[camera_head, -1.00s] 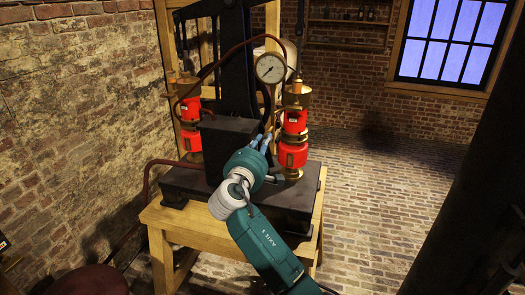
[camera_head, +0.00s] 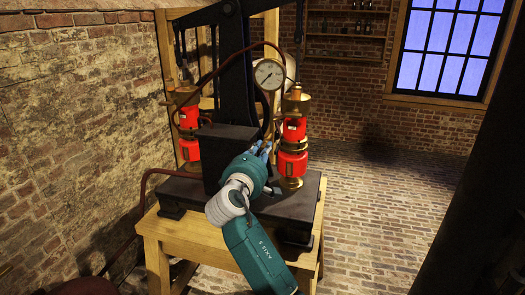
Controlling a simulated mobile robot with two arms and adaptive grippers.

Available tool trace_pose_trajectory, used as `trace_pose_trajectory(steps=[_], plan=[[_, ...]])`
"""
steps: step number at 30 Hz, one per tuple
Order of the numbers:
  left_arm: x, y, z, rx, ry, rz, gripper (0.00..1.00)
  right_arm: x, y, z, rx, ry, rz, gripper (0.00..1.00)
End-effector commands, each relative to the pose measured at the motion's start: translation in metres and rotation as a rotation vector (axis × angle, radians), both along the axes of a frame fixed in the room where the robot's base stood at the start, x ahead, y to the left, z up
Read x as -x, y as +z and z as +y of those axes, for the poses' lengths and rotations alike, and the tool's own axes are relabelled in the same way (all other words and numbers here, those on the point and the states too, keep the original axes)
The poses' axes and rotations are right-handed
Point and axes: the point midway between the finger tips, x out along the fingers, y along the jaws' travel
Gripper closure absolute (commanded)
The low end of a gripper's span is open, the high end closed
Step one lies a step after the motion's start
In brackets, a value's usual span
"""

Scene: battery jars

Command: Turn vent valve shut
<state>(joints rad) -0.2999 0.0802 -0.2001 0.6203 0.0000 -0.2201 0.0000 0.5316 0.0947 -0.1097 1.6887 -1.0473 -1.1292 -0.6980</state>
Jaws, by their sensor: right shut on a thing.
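My right gripper (camera_head: 264,148) reaches up from the lower middle to the front of the black press, between its column block and the right red jar. Its blue fingers are shut on a small part that I take to be the vent valve, which the fingers and wrist mostly hide. I cannot tell the angle of the valve's handle. A round white pressure gauge (camera_head: 268,73) sits above the gripper on the press. The right red jar with brass fittings (camera_head: 293,150) stands just right of the fingers, apart from them. My left gripper is not in view.
The press's dark base (camera_head: 285,208) rests on a wooden table (camera_head: 190,234). A second red jar (camera_head: 189,118) stands at the left behind the column block (camera_head: 228,146). A brown pipe (camera_head: 152,173) curves out at the left. The brick floor at right is open.

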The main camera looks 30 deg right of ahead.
Motion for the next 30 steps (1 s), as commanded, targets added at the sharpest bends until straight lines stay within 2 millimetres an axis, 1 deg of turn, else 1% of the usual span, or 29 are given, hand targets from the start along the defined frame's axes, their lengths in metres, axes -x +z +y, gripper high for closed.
trace_pose_trajectory(steps=[1, 2, 3, 4, 5, 13, 17, 20, 27, 30], plan=[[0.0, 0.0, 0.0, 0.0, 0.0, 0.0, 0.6, 0.0, -0.004, 0.0, -0.006, -0.001, 0.005, 1.0], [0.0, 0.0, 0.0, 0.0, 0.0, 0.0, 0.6, 0.0, -0.004, 0.001, -0.006, -0.001, 0.005, 0.81], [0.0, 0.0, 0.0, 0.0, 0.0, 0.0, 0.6, 0.0, -0.004, 0.0, -0.006, -0.001, 0.005, 0.73], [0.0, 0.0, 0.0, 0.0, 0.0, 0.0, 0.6, 0.0, -0.004, 0.0, -0.005, -0.001, 0.006, 0.67], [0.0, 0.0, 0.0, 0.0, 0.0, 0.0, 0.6, 0.0, -0.004, 0.0, -0.005, -0.001, 0.006, 0.66], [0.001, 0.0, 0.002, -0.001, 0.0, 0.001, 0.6, 0.0, -0.002, 0.001, -0.002, 0.0, 0.003, 0.66], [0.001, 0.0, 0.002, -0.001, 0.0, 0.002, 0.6, 0.005, -0.002, 0.008, -0.002, 0.002, 0.003, 0.66], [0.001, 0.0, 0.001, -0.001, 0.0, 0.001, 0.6, 0.016, -0.002, 0.02, -0.004, 0.002, 0.001, 0.66], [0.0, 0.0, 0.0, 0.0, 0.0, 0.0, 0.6, 0.05, -0.003, 0.06, -0.007, 0.002, 0.003, 0.66], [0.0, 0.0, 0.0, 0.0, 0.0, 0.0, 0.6, 0.062, -0.003, 0.073, -0.005, 0.002, 0.004, 0.66]])
